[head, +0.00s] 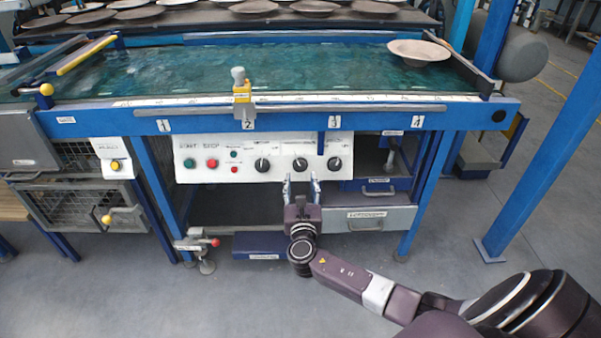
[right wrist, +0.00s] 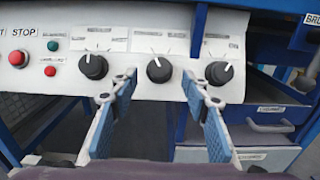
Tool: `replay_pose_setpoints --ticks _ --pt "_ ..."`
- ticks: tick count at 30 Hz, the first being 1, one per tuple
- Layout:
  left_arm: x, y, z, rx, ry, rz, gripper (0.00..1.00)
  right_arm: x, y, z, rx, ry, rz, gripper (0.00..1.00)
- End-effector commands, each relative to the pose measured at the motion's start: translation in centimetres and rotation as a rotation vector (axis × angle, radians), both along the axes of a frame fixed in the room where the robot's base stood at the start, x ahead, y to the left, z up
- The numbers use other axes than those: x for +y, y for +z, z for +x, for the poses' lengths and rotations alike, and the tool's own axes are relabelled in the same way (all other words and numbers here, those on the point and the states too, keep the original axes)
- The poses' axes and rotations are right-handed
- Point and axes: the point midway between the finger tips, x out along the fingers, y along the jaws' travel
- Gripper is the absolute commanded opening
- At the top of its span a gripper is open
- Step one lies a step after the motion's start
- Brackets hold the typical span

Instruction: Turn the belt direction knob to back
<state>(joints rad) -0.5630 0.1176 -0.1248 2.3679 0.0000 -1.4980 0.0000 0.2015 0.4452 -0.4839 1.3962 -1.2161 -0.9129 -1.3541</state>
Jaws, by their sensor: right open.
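A white control panel (head: 220,149) under the belt carries three black knobs with white pointer marks: a left knob (head: 262,164), a middle knob (head: 300,164) and a right knob (head: 334,164). Their labels are too small to read, so I cannot tell which sets belt direction. My right gripper (head: 301,184) is open and empty, just below and in front of the middle knob. In the right wrist view the middle knob (right wrist: 159,69) shows between the open fingers, its pointer tilted up-left. The left knob (right wrist: 93,66) and right knob (right wrist: 219,73) lie outside the fingers. My left gripper is not in view.
Green and red buttons (right wrist: 50,71) sit left of the knobs. A blue frame beam (head: 380,117) runs above the panel, with a short blue post (head: 321,143) between the middle and right knobs. Drawers (head: 367,219) are below right. A plate (head: 418,52) lies on the belt.

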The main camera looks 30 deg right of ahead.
Motion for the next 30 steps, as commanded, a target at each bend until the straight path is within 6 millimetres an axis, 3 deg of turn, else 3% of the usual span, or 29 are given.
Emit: replay_pose_setpoints --ticks 6,10,21,30 --pt "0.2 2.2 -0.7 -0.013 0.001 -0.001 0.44 -1.6 -0.2 2.5 -0.002 -0.002 0.003 0.43" --pt "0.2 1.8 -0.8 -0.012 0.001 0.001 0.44 -2.4 -0.2 3.8 -0.001 -0.001 0.003 0.43" --pt "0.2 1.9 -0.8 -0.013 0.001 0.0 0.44 -2.7 -0.1 4.4 0.0 -0.001 0.005 0.43" --pt "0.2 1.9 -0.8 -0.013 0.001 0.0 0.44 -2.7 -0.1 4.4 0.0 -0.001 0.005 0.11"
